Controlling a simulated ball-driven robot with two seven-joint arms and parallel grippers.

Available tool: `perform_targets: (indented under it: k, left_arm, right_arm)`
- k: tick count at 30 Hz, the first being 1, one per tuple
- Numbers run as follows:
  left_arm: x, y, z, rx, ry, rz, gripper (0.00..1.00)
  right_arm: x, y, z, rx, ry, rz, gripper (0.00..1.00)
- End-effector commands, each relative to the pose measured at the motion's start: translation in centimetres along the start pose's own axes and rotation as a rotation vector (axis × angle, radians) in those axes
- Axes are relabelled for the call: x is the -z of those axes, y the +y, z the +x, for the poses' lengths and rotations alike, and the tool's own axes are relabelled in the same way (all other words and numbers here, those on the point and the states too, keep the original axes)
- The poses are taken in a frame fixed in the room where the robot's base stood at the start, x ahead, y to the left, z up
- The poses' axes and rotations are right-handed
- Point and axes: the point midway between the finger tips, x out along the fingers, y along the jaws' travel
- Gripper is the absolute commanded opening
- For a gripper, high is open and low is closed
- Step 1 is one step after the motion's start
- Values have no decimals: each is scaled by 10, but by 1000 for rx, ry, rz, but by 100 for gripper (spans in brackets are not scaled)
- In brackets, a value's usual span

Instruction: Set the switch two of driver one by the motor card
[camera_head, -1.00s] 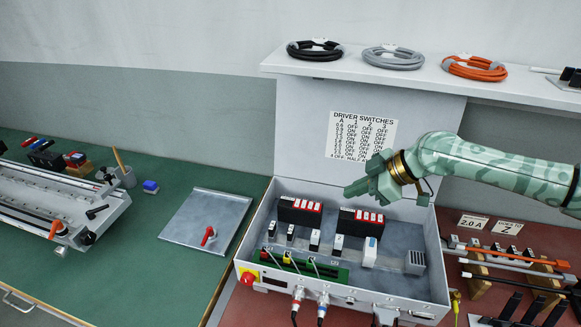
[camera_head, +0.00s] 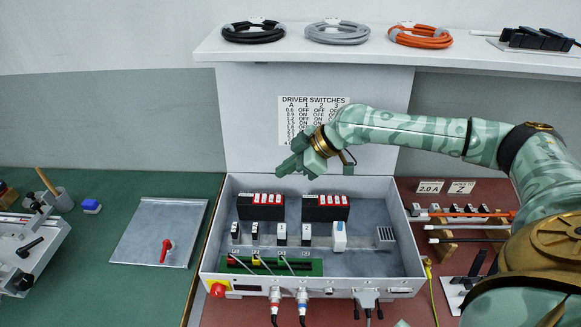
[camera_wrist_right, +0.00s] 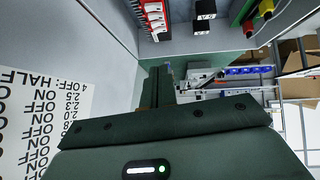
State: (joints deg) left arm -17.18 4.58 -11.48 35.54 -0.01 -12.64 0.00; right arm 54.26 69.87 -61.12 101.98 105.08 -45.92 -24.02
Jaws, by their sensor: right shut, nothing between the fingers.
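Two black drivers with red-and-white switch blocks stand side by side in the open grey cabinet, a left driver (camera_head: 261,207) and a right driver (camera_head: 326,208). No readable label tells which is driver one; single switch positions are too small to read. A motor card (camera_head: 431,187) reading 2.0 A stands at the right. The driver switches chart (camera_head: 312,120) hangs on the cabinet's back panel, partly covered by my right arm. My right gripper (camera_head: 284,171) is shut and empty, above the drivers and apart from them. In the right wrist view a driver's switches (camera_wrist_right: 154,16) show at the top.
A second card (camera_head: 461,187) reads Z. Small modules line the rail below the drivers, and cables plug into the cabinet's front wall (camera_head: 250,292). A shelf (camera_head: 380,45) with coiled cables runs above. A metal plate with a red handle (camera_head: 166,247) lies left.

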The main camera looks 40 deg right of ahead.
Motion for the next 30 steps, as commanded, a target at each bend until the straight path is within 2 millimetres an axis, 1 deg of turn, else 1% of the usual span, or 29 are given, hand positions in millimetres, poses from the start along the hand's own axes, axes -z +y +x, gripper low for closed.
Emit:
perform_targets:
  k: [1,6,8,9,12,18,30]
  left_arm:
    - [-2,1,6,-2,-4,0,49]
    - [-5,2,15,-4,-11,0,49]
    - [-6,2,18,-5,-13,0,49]
    - [-7,3,22,-6,-16,0,49]
    - [-8,4,26,-8,-20,0,49]
    - [-10,4,30,-9,-23,0,49]
    - [-10,4,30,-9,-22,-1,49]
  right_arm:
    - [-1,-1,15,3,1,-1,0]
    - [-2,-1,52,3,0,0,0]
    - [-2,0,62,2,0,1,0]
    - [-10,0,67,2,-3,2,0]
    - [-20,0,76,1,-3,3,0]
    - [-28,0,85,0,-1,2,0]
    - [-31,0,86,0,-1,2,0]
